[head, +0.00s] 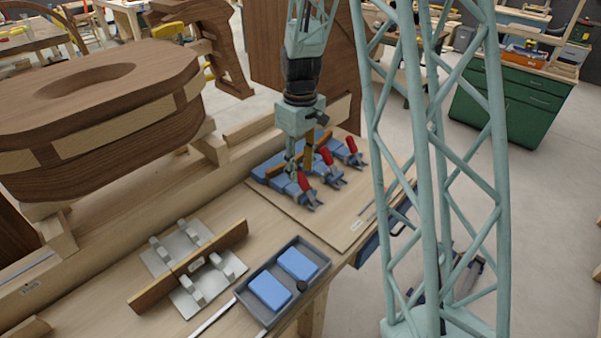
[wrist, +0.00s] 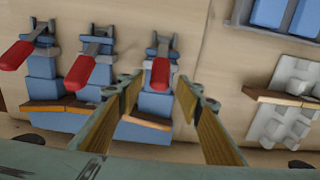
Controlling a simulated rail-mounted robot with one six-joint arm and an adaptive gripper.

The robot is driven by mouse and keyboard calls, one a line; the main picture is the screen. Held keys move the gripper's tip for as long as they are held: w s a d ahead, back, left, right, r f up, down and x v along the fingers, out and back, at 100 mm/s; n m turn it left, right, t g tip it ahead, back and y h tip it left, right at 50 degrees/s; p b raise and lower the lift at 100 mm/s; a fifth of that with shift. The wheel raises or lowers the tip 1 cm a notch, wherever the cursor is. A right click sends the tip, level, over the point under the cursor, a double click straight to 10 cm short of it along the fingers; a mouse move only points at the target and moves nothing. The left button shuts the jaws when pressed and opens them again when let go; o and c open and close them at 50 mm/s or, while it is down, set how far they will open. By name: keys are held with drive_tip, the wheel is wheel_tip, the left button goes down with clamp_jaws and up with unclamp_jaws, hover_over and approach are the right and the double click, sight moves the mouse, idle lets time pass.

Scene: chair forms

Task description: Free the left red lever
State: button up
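Three blue toggle clamps with red levers stand in a row on a wooden board. The left red lever (head: 303,181) is nearest the tray in the head view; it also shows in the wrist view (wrist: 161,74). The middle red lever (head: 327,156) and right red lever (head: 351,145) stand beyond it. My gripper (head: 300,163) is open, above the left clamp. In the wrist view, the fingertips of my gripper (wrist: 160,88) appear on either side of the left lever, with visible gaps. Contact does not show. A brown strip (wrist: 145,120) lies across the blue clamp bases.
A grey tray (head: 319,265) with two blue blocks stands at the bench's front edge. Left of it is a metal fixture (head: 158,262) with a brown strip (head: 145,298). A large wooden form (head: 110,130) stands behind. The board (head: 345,225) in front of the clamps is mostly clear.

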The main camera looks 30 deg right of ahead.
drive_tip(key=shift+f, duration=0.9)
drive_tip(key=shift+c, duration=0.3)
clamp_jaws()
